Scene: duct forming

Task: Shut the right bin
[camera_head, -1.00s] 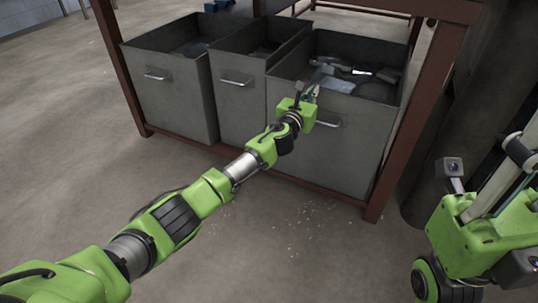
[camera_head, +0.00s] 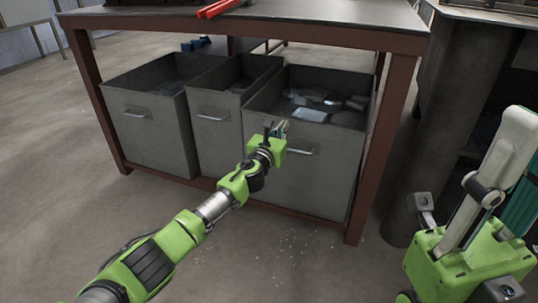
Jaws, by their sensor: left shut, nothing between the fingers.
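The right bin (camera_head: 312,178) is a grey metal box with a silver handle on its front and scrap metal inside. It stands under the workbench, and its front sticks out further than the other two bins. My left gripper (camera_head: 277,130) is at the upper left of its front face, just left of the handle (camera_head: 294,150). The gripper is shut and empty. I cannot tell whether it touches the bin. My right gripper does not show.
The middle bin (camera_head: 214,134) and left bin (camera_head: 150,135) stand beside it. The workbench (camera_head: 330,37) has reddish-brown legs, one (camera_head: 372,170) close to the bin's right. Red-handled pliers (camera_head: 220,8) lie on top. The floor in front is clear.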

